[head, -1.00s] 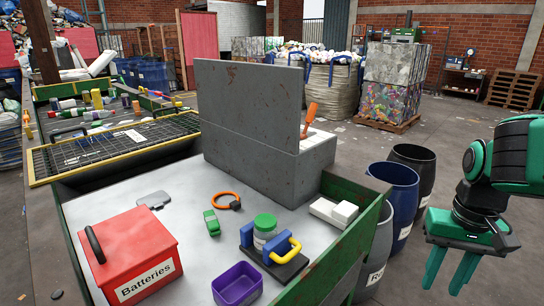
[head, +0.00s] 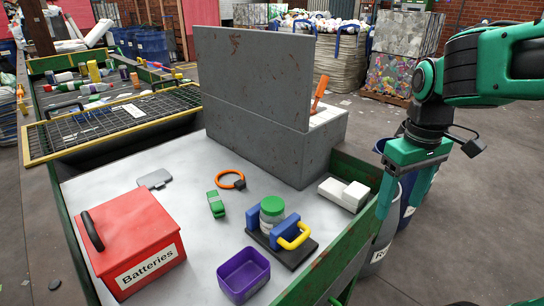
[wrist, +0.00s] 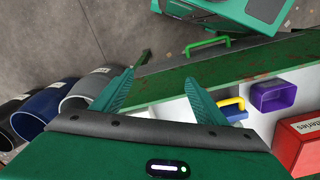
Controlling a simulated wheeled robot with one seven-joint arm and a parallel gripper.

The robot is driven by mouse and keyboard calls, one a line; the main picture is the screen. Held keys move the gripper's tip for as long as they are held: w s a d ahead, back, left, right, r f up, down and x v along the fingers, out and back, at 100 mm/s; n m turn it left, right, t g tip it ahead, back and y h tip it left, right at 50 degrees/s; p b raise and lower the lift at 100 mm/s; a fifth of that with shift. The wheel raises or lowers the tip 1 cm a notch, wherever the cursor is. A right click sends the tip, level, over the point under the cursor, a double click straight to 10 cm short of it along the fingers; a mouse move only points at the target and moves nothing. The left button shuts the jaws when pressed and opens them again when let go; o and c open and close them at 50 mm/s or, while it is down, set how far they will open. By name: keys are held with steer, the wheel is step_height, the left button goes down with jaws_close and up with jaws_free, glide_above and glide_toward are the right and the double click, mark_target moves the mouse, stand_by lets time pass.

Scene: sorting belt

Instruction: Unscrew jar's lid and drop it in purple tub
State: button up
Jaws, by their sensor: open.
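The jar (head: 271,217) with a green lid (head: 272,205) stands upright in a blue-jawed clamp (head: 286,232) with a yellow handle, on a dark base on the grey table. The lid is on the jar. The purple tub (head: 243,275) sits in front of the clamp, to its left, and looks empty; it also shows in the wrist view (wrist: 273,96). My gripper (head: 402,200) is open and empty, pointing down outside the table's right edge, by the barrels. In the wrist view its fingers (wrist: 160,92) are spread, and the jar is hidden.
A red batteries box (head: 130,245) stands at the table's front left. A green object (head: 216,204), an orange ring (head: 230,179) and a white block (head: 343,194) lie on the table. A tall grey panel (head: 250,80) stands behind. A raised green edge (head: 335,262) borders the right side.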

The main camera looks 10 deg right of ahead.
steer(key=w+a+r+n, duration=0.4)
steer(key=w+a+n, duration=0.4)
steer(key=a, duration=0.2)
step_height(320, 180, up, 2)
steer(key=n, duration=1)
glide_above(275, 203)
step_height(275, 203, down, 10)
steer(key=shift+f, duration=0.1)
steer(key=shift+c, duration=0.5)
steer(key=c, duration=1)
